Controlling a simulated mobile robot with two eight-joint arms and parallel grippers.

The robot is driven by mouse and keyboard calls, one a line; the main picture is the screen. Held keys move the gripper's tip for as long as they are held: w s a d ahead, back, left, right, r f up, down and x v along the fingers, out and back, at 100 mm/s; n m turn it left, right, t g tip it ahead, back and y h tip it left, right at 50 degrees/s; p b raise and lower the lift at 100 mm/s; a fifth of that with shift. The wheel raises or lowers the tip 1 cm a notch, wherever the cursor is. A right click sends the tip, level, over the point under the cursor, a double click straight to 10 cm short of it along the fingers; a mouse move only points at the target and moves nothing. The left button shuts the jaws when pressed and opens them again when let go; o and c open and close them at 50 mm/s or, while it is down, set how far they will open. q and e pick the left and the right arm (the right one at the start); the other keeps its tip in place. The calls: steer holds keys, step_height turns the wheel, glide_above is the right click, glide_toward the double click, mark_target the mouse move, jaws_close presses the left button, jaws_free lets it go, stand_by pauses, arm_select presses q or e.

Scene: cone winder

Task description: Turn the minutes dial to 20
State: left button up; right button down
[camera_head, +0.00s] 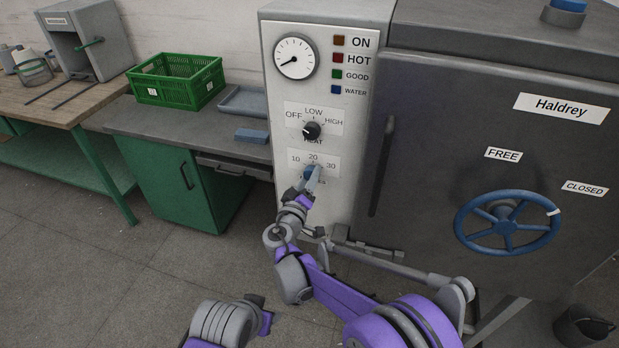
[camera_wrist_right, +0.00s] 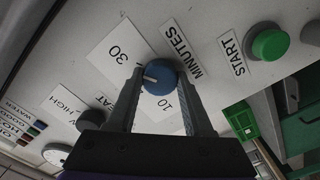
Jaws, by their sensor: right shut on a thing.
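The minutes dial is a round blue knob (camera_head: 311,172) low on the white control panel, with 10, 20 and 30 printed around it. In the right wrist view the blue knob (camera_wrist_right: 159,79) sits between the two fingers of my right gripper (camera_wrist_right: 160,88), which is shut on it. Its white pointer mark faces left there, toward the side of the printed 30 (camera_wrist_right: 119,55); the 20 is hidden there. In the head view my right gripper (camera_head: 312,180) covers part of the dial. Part of my left arm shows at the bottom; its finger opening cannot be made out.
Above is the black heat knob (camera_head: 312,131) and a gauge (camera_head: 295,58). A green start button (camera_wrist_right: 270,45) is near the dial. A blue handwheel (camera_head: 507,224) is on the door at right. A green crate (camera_head: 177,82) stands on the left counter.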

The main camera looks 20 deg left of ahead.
arm_select(q)
steer(key=f+b, duration=0.1)
steer(key=s+f+b, duration=0.1)
steer(key=f, duration=0.1)
arm_select(e)
steer(key=n, duration=1.1)
steer(key=shift+n, duration=0.4)
steer(key=shift+c, duration=1.5)
jaws_free()
arm_select(q)
steer(key=shift+s, duration=0.1)
arm_select(e)
steer(key=shift+s, duration=0.15)
